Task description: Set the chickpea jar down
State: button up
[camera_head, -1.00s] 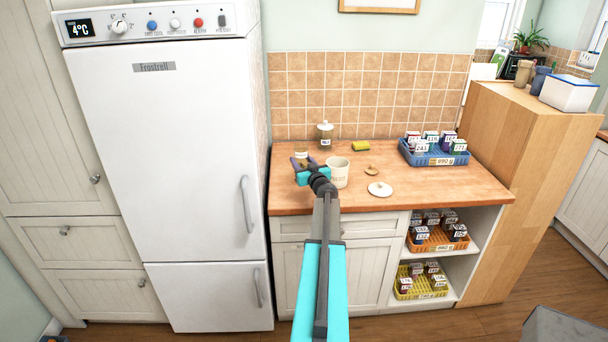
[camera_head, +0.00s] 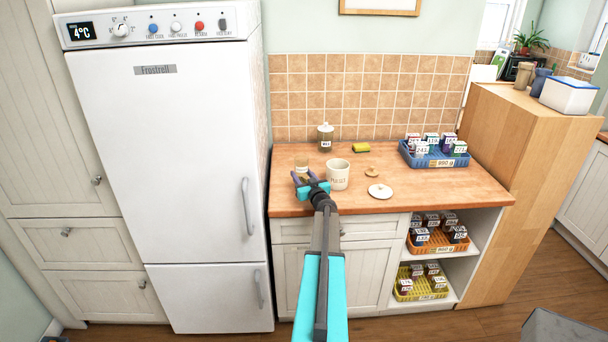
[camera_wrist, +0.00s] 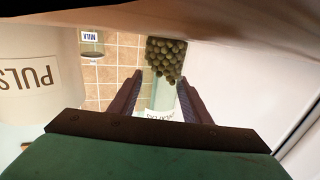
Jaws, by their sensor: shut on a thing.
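The chickpea jar (camera_head: 302,167) is clear glass with a pale label, at the left of the wooden counter (camera_head: 430,190). In the wrist view the jar (camera_wrist: 165,62) appears inverted, with round tan chickpeas inside. My gripper (camera_head: 310,184) is shut on the jar, with one finger on each side of it. Whether the jar's base touches the counter I cannot tell. A cream canister (camera_head: 338,175) stands just right of the jar; its lettering begins "PULS" in the wrist view (camera_wrist: 30,75).
Behind stands a lidded, labelled glass jar (camera_head: 325,138), with a yellow sponge (camera_head: 361,147) to its right. A white lid (camera_head: 380,191) and a wooden lid (camera_head: 372,171) lie right of the canister. A blue crate (camera_head: 408,157) is at the back right. The fridge (camera_head: 185,160) borders the left.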

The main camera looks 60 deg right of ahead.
jog(key=shift+f, duration=0.1)
dwell(0.3)
jog(key=o, duration=1.4)
jog(key=shift+b+v, duration=1.45)
jog(key=shift+v, duration=4.6)
